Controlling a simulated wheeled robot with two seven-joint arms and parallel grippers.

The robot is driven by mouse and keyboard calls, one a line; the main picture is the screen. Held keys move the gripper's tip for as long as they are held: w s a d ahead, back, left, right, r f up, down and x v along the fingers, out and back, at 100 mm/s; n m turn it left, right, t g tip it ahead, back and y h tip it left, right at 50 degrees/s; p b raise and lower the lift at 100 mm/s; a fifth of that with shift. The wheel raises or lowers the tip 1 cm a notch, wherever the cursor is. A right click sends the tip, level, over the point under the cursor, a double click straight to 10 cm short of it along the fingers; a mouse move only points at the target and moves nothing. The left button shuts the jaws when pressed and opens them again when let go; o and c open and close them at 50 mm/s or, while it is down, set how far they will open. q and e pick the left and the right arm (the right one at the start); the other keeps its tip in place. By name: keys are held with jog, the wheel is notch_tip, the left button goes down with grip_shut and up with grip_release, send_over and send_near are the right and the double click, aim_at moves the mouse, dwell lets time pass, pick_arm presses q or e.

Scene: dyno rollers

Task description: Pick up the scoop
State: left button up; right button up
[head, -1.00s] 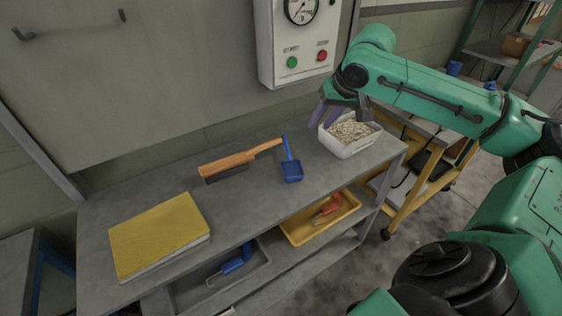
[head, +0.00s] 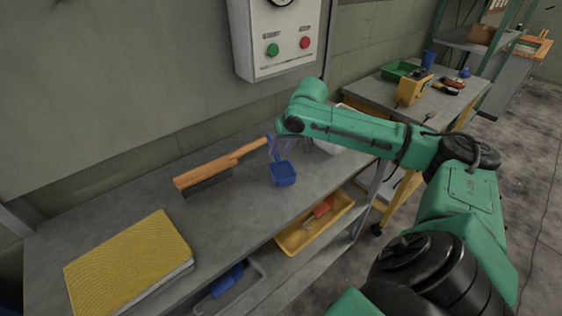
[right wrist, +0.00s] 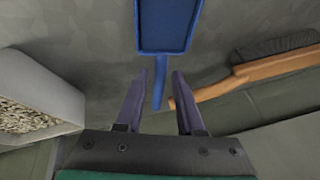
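The blue scoop (head: 284,174) lies on the grey workbench in the head view, its handle reaching back toward the wall. In the right wrist view the scoop's tray (right wrist: 166,26) is at the top middle, and its handle (right wrist: 158,90) comes down between the two fingers. My right gripper (right wrist: 160,78) is open, with one finger on each side of the handle and gaps showing. Its fingers (head: 277,146) are partly hidden by my forearm in the head view. Whether they are down at handle height is hard to tell. My left gripper is not in view.
A wooden-handled brush (head: 222,168) lies left of the scoop, its handle end close to my right fingers. A white bin (right wrist: 38,95) of pale pellets stands on the other side. A yellow pad (head: 130,265) lies front left. A yellow tray (head: 315,228) is on the shelf below.

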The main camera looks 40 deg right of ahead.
aim_at(277, 153)
jog(key=x, duration=0.4)
jog(key=shift+w, duration=0.1)
grip_shut()
jog(key=shift+r, duration=0.1)
notch_tip(277, 153, up, 10)
jog(key=shift+p, duration=0.3)
